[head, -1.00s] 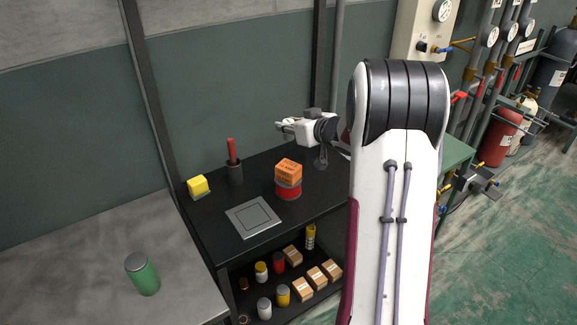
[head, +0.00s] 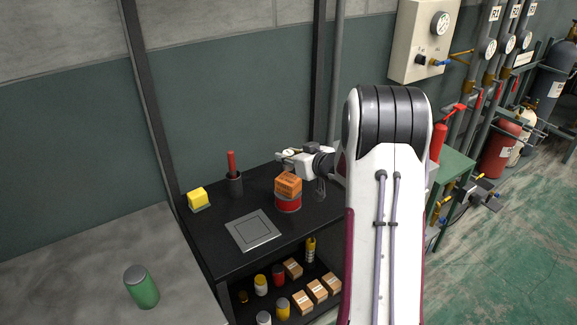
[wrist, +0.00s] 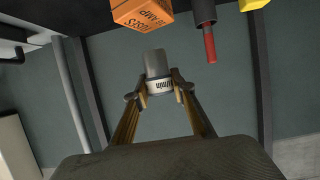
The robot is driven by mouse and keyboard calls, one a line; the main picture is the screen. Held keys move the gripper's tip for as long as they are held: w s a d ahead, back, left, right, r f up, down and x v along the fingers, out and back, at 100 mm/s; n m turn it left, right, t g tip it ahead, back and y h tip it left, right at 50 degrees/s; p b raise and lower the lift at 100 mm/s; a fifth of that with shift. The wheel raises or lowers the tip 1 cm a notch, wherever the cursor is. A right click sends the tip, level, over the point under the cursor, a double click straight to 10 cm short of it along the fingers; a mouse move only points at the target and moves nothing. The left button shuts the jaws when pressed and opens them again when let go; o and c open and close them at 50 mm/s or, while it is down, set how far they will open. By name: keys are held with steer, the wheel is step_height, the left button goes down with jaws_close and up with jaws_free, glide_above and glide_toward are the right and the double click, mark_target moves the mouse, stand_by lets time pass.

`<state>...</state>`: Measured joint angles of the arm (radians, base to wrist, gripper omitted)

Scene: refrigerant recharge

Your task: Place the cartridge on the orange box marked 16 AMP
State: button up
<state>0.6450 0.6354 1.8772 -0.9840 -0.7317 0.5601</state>
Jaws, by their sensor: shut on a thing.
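The orange box (head: 288,183) sits on top of a red can on the black bench. Its printed face also shows in the wrist view (wrist: 142,12), at the top edge and partly cut off. My gripper (head: 283,156) is level, just above and behind the orange box. In the wrist view my gripper (wrist: 158,90) is shut on the cartridge (wrist: 157,66), a grey cylinder with a white printed label, between its two fingers. The cartridge appears apart from the box. In the head view the cartridge is too small to make out clearly.
The red can (head: 288,203) supports the box. A dark cup with a red-handled tool (head: 233,172), a yellow block (head: 198,198) and a grey square plate (head: 253,230) share the black bench. A green can (head: 142,287) stands on the grey table at left.

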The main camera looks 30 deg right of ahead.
mark_target(291, 167)
steer(key=shift+f, duration=1.85)
steer(key=shift+f, duration=0.15)
steer(key=o, duration=1.2)
steer(key=shift+c, duration=0.2)
steer(key=shift+r, duration=0.2)
steer(key=shift+v, duration=0.9)
steer(key=v, duration=1)
steer(key=shift+s, duration=0.1)
